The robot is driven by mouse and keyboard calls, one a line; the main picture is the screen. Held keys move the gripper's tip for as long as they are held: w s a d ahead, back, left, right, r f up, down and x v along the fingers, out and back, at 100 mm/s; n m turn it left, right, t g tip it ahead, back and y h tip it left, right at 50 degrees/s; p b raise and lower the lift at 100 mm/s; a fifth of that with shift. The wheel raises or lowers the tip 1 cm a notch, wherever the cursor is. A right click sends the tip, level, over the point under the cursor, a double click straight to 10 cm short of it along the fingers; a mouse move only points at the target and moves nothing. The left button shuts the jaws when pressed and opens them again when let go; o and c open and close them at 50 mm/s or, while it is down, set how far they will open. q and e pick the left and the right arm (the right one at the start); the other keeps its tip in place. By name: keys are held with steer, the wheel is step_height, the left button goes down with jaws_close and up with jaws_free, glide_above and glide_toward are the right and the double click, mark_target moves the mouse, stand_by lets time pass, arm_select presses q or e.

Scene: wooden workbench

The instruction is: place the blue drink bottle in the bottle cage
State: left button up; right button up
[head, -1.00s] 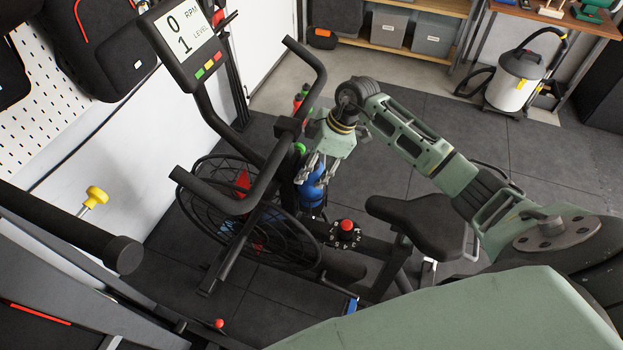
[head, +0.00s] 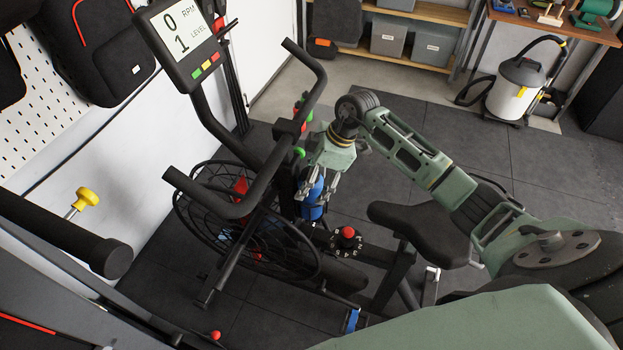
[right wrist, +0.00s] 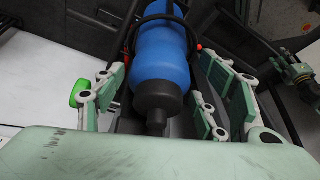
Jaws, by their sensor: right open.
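The blue drink bottle (head: 313,205) stands on the frame of the exercise bike, below my right gripper (head: 317,186). In the right wrist view the blue bottle (right wrist: 163,58) has a dark cap facing my wrist. A thin dark hoop with red ends, seemingly the bottle cage (right wrist: 198,46), curves around the bottle's body; most of the cage is hidden. My right gripper (right wrist: 160,85) is open, with its fingers on both sides of the bottle and a visible gap at the cap. My left gripper is not in view.
The bike's handlebar (head: 310,95) rises close to my right gripper on the left. A red-topped knob (head: 347,233) and the saddle (head: 420,229) are to the right. A caged fan wheel (head: 245,240) is at the left. Open floor lies behind the bike.

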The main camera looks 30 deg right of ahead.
steer(key=b+v, duration=0.1)
steer(key=v, duration=1.1)
